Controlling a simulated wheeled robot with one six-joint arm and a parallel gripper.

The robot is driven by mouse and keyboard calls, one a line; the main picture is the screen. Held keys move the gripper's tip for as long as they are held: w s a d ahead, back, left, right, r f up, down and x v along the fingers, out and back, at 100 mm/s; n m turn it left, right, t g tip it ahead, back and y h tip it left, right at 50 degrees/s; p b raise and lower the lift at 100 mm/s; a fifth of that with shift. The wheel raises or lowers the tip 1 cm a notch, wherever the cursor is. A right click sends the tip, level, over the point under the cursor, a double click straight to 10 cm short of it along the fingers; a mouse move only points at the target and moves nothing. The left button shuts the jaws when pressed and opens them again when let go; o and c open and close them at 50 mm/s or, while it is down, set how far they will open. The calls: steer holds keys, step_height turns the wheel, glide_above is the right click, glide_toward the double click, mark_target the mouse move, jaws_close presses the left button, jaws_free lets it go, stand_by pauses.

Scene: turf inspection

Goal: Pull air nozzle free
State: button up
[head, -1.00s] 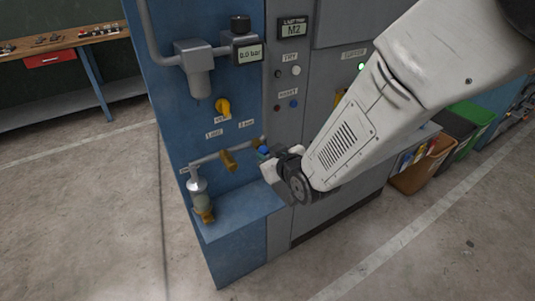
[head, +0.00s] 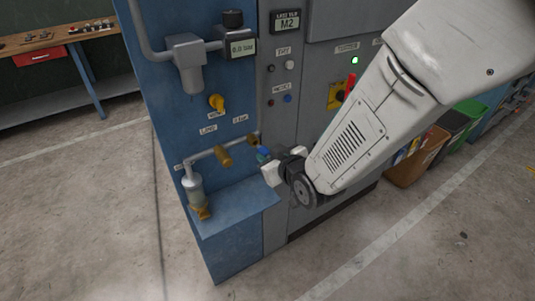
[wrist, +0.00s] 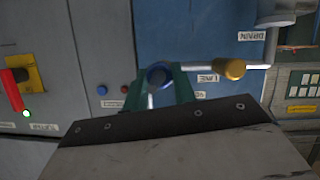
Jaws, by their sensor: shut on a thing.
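The air nozzle (head: 263,153) shows as a small blue piece at the tip of my gripper (head: 268,160) in the head view. In the wrist view its round blue end (wrist: 158,75) lies between the two green fingers of my gripper (wrist: 159,88), which is shut on it. A brass fitting (head: 253,139) at the end of the pipe (head: 203,155) is just up and left of the nozzle in the head view. A small gap seems to lie between them, but I cannot tell if they still touch.
A yellow knob (head: 216,102) and a gauge (head: 241,47) reading 0.0 bar are above. Bins (head: 418,155) stand right.

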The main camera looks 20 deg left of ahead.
steer(key=shift+s+d, duration=1.6)
steer(key=shift+d, duration=0.3)
